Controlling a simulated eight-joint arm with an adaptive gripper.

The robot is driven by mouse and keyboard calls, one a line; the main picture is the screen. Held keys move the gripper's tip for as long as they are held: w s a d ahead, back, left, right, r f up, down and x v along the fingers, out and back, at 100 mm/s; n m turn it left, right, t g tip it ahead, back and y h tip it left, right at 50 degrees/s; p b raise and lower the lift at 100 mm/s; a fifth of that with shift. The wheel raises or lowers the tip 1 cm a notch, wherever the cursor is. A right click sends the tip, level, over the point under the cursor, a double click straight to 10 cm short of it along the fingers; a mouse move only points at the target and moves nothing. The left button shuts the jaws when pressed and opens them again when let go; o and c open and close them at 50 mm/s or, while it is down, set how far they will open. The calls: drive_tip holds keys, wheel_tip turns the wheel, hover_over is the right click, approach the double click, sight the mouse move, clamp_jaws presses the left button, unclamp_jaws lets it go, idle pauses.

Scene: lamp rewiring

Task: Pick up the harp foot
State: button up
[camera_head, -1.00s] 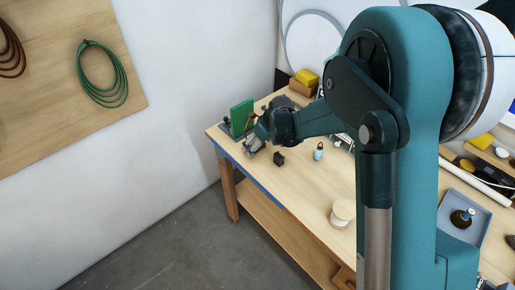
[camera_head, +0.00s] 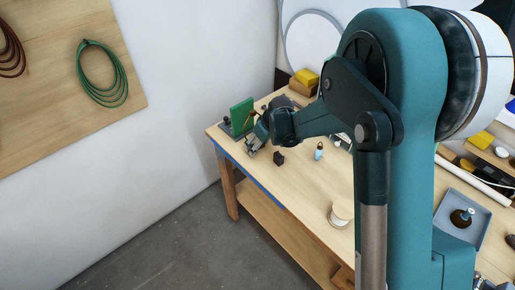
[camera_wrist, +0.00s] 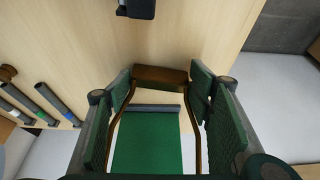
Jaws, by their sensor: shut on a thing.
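The harp foot (camera_wrist: 160,75) is a brown, bronze-looking bar with two thin curved arms running from its ends toward the bottom of the wrist view. My gripper (camera_wrist: 160,84) has its green textured pads at the two ends of this bar and is shut on it. The bar lies crosswise between the fingertips. In the head view my gripper (camera_head: 254,146) is low over the left end of the bench, just in front of the green panel. The harp foot is too small and covered to make out there.
The green panel (camera_head: 241,116) stands upright close behind my gripper; it also shows between the fingers in the wrist view (camera_wrist: 148,145). The bench front (camera_head: 275,185) is clear.

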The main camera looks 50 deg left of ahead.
drive_tip(key=shift+r, duration=0.1)
idle(0.3)
drive_tip(key=shift+r+b, duration=0.3)
drive_tip(key=shift+r, duration=4.65)
